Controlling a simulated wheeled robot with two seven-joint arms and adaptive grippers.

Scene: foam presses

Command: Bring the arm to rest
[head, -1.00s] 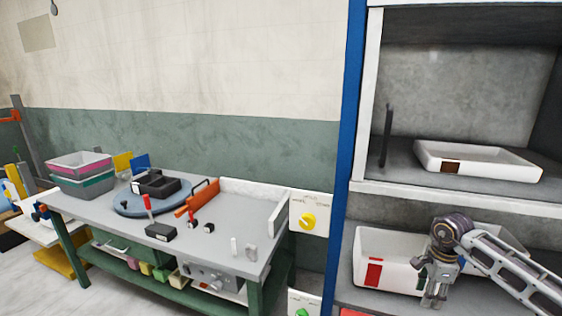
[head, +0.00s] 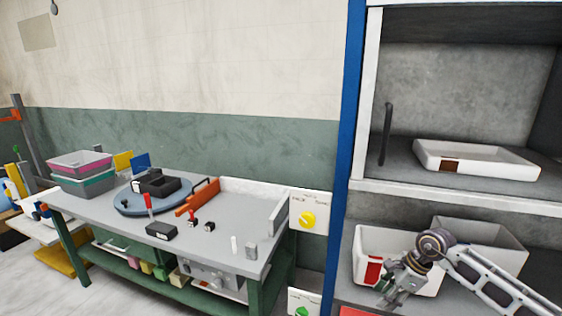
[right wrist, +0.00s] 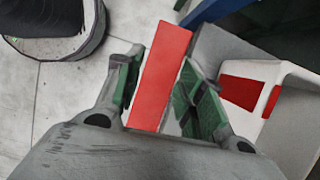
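My right gripper (head: 393,289) is in front of the lower shelf at the right of the head view, hanging down and overlapping the front of a white bin with a red label. In the right wrist view its two green-padded fingers (right wrist: 160,65) stand apart. A flat red panel shows between and beyond them; I see no sign that they grip it. My left gripper is not in view.
The white bin (head: 368,240) with a red label stands on the lower shelf, with a grey bin (head: 505,255) beside it. A shallow white tray (head: 510,166) sits on the upper shelf. A workbench (head: 110,205) with tools stands left; the blue post (head: 346,130) separates them.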

